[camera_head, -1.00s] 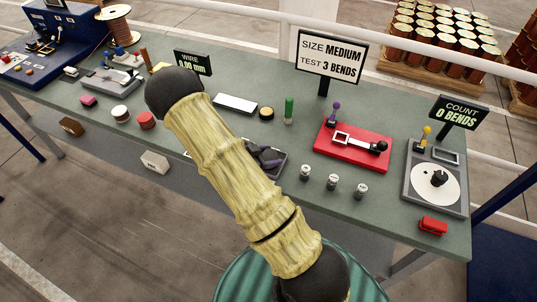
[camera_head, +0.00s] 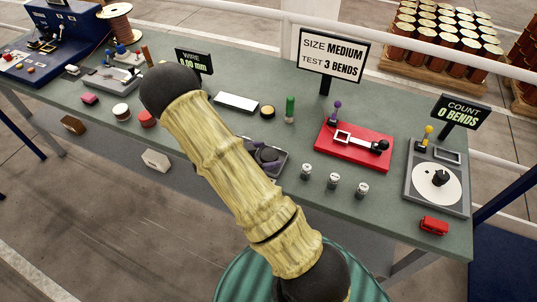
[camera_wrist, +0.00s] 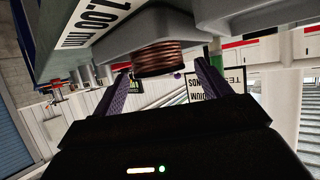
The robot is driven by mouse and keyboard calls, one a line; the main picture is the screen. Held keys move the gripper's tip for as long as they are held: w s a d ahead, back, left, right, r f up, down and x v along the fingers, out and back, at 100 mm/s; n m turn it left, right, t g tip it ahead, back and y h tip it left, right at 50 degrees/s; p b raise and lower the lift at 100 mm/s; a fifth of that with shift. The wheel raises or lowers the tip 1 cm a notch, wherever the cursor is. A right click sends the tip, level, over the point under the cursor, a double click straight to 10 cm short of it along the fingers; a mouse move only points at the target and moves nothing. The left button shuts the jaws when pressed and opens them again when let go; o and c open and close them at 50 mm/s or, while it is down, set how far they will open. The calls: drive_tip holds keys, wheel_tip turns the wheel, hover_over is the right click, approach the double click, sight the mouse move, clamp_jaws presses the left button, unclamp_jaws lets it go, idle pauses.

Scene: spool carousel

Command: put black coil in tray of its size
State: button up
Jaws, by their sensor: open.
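In the wrist view, which is upside down, a copper-coloured coil (camera_wrist: 158,56) stands at a grey tray (camera_wrist: 210,14), between and beyond the fingertips. My gripper (camera_wrist: 160,82) is open, with one dark purple finger on each side; I cannot tell whether either touches the coil. A label reading 1.00 mm (camera_wrist: 95,18) is beside the tray. In the head view, a tray (camera_head: 283,160) is partly hidden by my arm. Dark shapes (camera_head: 266,154) show in it; I cannot tell whether they are a coil or my fingers. No clearly black coil is visible.
Around the tray stand a green peg (camera_head: 290,109), a red bending fixture (camera_head: 353,146), several small silver cylinders (camera_head: 333,181) and a grey turntable unit (camera_head: 436,185). Signs read SIZE MEDIUM, TEST 3 BENDS (camera_head: 331,54) and COUNT 0 BENDS (camera_head: 460,111).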

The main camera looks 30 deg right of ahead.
drive_tip(key=b+v, duration=0.1)
drive_tip(key=v, duration=0.9)
drive_tip(key=w+a+r+n+t+y, duration=0.5)
drive_tip(key=w+r+n+t+y, duration=0.15)
drive_tip(key=n+y, duration=0.3)
drive_tip(key=s+d+r+n+g+y, duration=0.1)
drive_tip(key=s+n, duration=0.3)
drive_tip(key=s, duration=0.5)
drive_tip(key=s+d+r+n+g+y, duration=0.1)
drive_tip(key=s+r+n+g+y, duration=0.1)
drive_tip(key=s, duration=0.7)
drive_tip(key=shift+n+g, duration=0.85)
drive_tip(key=shift+g, duration=0.2)
drive_tip(key=shift+r, duration=0.1)
